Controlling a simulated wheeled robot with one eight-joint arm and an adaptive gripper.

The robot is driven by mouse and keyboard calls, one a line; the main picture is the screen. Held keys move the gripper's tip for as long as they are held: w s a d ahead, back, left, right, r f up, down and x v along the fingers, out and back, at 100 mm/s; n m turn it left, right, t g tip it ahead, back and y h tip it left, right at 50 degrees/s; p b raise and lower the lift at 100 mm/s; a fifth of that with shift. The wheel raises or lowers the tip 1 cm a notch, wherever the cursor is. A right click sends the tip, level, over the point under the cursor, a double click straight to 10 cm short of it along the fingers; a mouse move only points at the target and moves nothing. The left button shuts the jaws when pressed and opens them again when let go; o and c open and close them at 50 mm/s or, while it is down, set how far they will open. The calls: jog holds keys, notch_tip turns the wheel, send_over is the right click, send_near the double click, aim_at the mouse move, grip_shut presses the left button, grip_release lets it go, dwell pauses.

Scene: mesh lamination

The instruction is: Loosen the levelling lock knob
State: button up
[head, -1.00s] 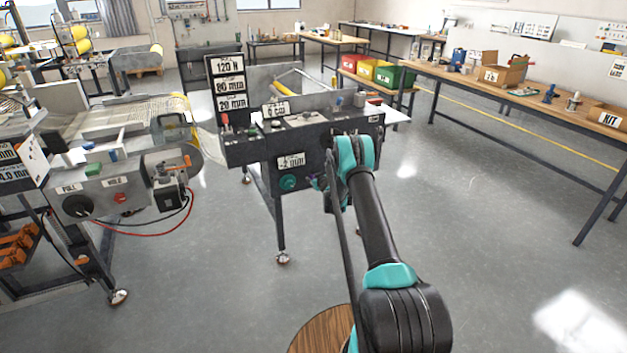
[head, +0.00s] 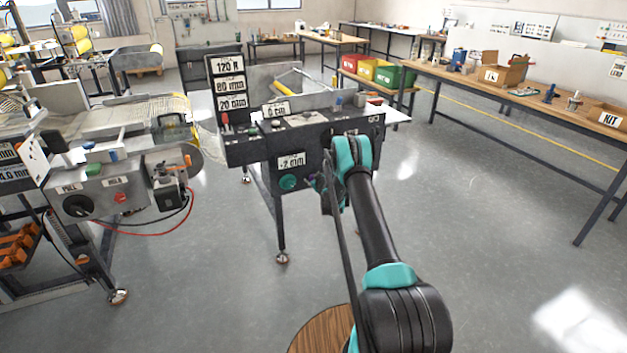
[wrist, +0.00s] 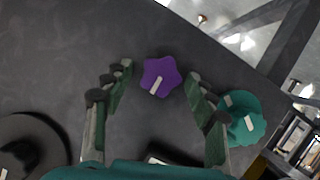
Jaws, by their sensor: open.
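A purple star-shaped knob (wrist: 160,76) with a white pointer mark sits on a dark panel in the wrist view. It lies between the tips of my open gripper (wrist: 160,80), with a gap on each side. I cannot tell how far the fingertips are from the panel. A larger teal knob (wrist: 243,122) sits to the right, beyond the right finger, which partly overlaps it. In the head view the teal knob (head: 288,183) is under the "-2 mm" label, and the purple knob (head: 317,184) is small beside my gripper, whose fingers are mostly hidden there by my wrist.
The dark machine console (head: 250,150) carries several controls on top. A round black part (wrist: 28,148) shows at lower left in the wrist view. Another machine (head: 110,180) stands at left, a long workbench (head: 540,105) at right.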

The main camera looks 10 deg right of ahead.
jog(key=v, duration=1.2)
jog(key=s+a+r+m+g, duration=0.15)
jog(key=s+r+g, duration=0.25)
jog(key=s+r, duration=1.6)
jog(key=s+d+f+m+g+h, duration=0.1)
jog(key=s+d+m+g, duration=0.1)
jog(key=s, duration=1.7)
jog(key=s+d+f+m+g+h, duration=0.1)
jog(key=s+d+m+g, duration=0.1)
jog(key=s, duration=1.7)
jog(key=shift+s+m+g, duration=0.25)
jog(key=shift+m+g, duration=0.1)
jog(key=shift+g, duration=0.35)
